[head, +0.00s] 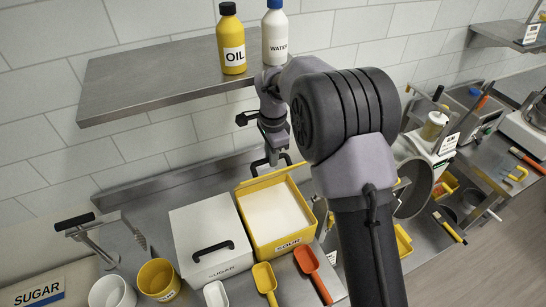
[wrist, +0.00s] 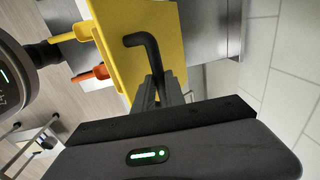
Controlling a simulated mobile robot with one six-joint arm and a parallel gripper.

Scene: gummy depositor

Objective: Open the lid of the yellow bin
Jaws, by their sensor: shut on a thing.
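The yellow bin (head: 246,222), labelled SOUR, stands on the steel counter. Its top is uncovered and white contents show inside. The yellow lid (head: 270,176) stands raised along the bin's back edge, seen nearly edge-on. In the wrist view the lid (wrist: 165,45) fills the upper middle, with a bent black handle (wrist: 139,38) on its face. My gripper (head: 275,160) is behind the raised lid. In the wrist view my gripper (wrist: 158,92) is shut on the black handle. My arm hides part of the area right of the bin.
A white SUGAR bin (head: 208,232) with a closed lid and black handle stands directly left. Yellow (head: 264,277) and orange (head: 308,262) scoops lie in front. A steel shelf (head: 150,82) with OIL (head: 231,45) and WATER (head: 275,45) bottles hangs above.

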